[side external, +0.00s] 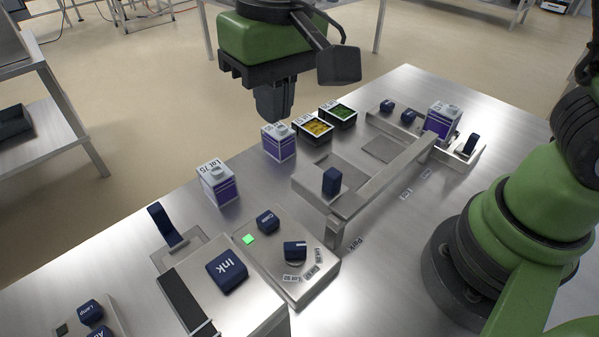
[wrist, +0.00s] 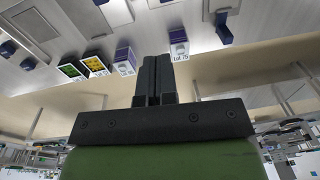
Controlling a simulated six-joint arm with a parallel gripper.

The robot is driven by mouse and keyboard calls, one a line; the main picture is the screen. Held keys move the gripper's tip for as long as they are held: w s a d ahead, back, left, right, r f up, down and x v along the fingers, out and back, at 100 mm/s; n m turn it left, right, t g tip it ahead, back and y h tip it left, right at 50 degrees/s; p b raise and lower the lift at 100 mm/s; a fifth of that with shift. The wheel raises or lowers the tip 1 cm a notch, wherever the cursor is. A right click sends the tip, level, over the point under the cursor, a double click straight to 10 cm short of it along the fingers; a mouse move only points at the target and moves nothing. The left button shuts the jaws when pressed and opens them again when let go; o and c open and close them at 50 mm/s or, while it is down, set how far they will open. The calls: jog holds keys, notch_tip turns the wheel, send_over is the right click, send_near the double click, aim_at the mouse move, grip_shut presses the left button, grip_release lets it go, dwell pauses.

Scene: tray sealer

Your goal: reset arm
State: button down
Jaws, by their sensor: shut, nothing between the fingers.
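My gripper (side external: 272,112) hangs in the air above the far edge of the steel table in the side view, fingers pointing down. In the wrist view its dark fingers (wrist: 154,82) are together with nothing between them. It touches nothing that I can see. The green and black end of my arm is above it. A white and purple carton (side external: 279,143) stands on the table just below and beside the fingers in the side view; a second carton (side external: 217,183), marked Lot 75, stands to its left.
Two black trays, one with yellow contents (side external: 314,128) and one with green (side external: 338,116), sit right of the cartons. A raised steel frame with a blue handle (side external: 331,181) stands mid-table. A third carton (side external: 442,118) is at its far end.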

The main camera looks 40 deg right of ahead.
jog(key=s+d+r+m+t, duration=0.1)
jog(key=s+d+r+t, duration=0.2)
jog(key=s+d, duration=0.3)
jog(key=s+d+r+m+t+y, duration=0.1)
jog(key=s+d+r+m+t, duration=0.1)
jog(key=s+d+r, duration=0.4)
jog(key=shift+s+d+t, duration=0.45)
jog(key=shift+s+t, duration=0.25)
jog(key=shift+t, duration=0.1)
jog(key=shift+w+m, duration=0.1)
jog(key=shift+m, duration=0.2)
dwell(0.4)
